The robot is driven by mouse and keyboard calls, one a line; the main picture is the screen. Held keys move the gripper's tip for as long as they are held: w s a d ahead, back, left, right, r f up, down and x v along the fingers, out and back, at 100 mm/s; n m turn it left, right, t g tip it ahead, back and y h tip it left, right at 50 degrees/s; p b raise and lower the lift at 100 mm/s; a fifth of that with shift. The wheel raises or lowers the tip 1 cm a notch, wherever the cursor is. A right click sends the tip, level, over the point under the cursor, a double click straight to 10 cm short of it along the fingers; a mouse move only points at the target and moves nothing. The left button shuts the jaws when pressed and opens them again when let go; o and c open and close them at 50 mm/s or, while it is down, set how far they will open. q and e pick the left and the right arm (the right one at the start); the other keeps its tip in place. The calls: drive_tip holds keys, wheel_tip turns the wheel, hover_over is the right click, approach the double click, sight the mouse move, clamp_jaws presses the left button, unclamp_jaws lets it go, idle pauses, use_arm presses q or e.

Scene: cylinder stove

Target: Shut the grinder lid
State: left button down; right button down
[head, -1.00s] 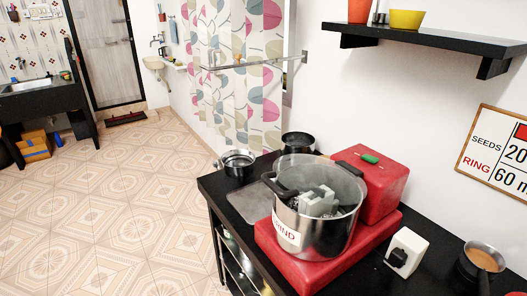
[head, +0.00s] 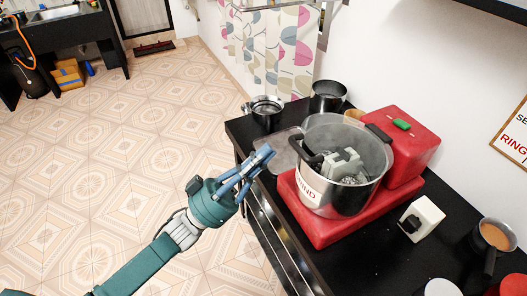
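The grinder is a wide steel drum (head: 335,200) with a label and a black handle on its left, set on a red base (head: 325,233). Grey grinding parts (head: 342,164) show inside its upper part. A red box-shaped part (head: 408,150) with a green switch stands behind it to the right. My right gripper is not in view.
The black counter (head: 375,265) also holds a steel pot (head: 266,113), a dark pot (head: 328,96), a white switch box (head: 421,219) and a pan of brown liquid (head: 494,237). The tiled floor left of the counter is clear.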

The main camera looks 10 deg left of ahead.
sight(288, 141)
use_arm(q)
drive_tip(key=w+d+p, duration=0.1)
drive_tip(key=w+d+r+p, duration=0.1)
drive_tip(key=d, duration=0.1)
drive_tip(key=w+d+r+p, duration=0.1)
drive_tip(key=d, duration=0.1)
drive_tip(key=shift+w+p, duration=0.3)
drive_tip(key=shift+s+a+f, duration=0.1)
drive_tip(key=shift+f, duration=0.7)
